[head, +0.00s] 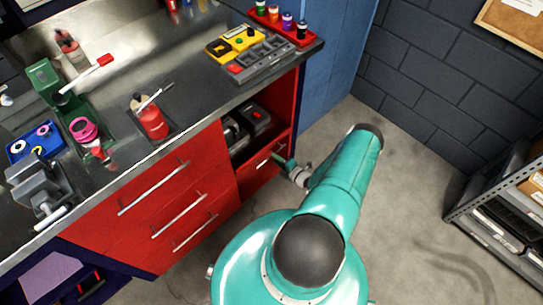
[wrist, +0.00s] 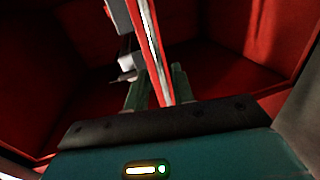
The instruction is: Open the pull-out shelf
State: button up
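The pull-out shelf (head: 258,174) is a red front low at the right end of the red cabinet, below an open niche. It carries a pale bar handle (head: 265,161). In the head view it looks about flush with the cabinet. My gripper (head: 286,163) is at the right end of this handle, partly hidden by my arm. In the wrist view the green fingers (wrist: 158,92) stand on either side of a thin red panel with a pale edge (wrist: 153,45). Whether they press on it is not clear. A red interior (wrist: 220,72) shows behind.
Red drawers (head: 160,215) with long bar handles are left of the shelf. The niche above holds a dark case (head: 253,120). The metal worktop (head: 190,100) carries tools and bottles. A grey shelf rack (head: 500,225) stands at right; bare floor (head: 400,190) lies between.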

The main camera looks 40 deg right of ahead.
jog(key=shift+w+f, duration=0.2)
jog(key=shift+w, duration=0.75)
jog(key=shift+w+f, duration=0.15)
jog(key=shift+w, duration=0.75)
jog(key=shift+c, duration=0.3)
grip_shut()
jog(key=s, duration=3.1)
jog(key=shift+s+d, duration=0.3)
jog(key=shift+d, duration=0.1)
jog(key=shift+o, duration=0.3)
grip_release()
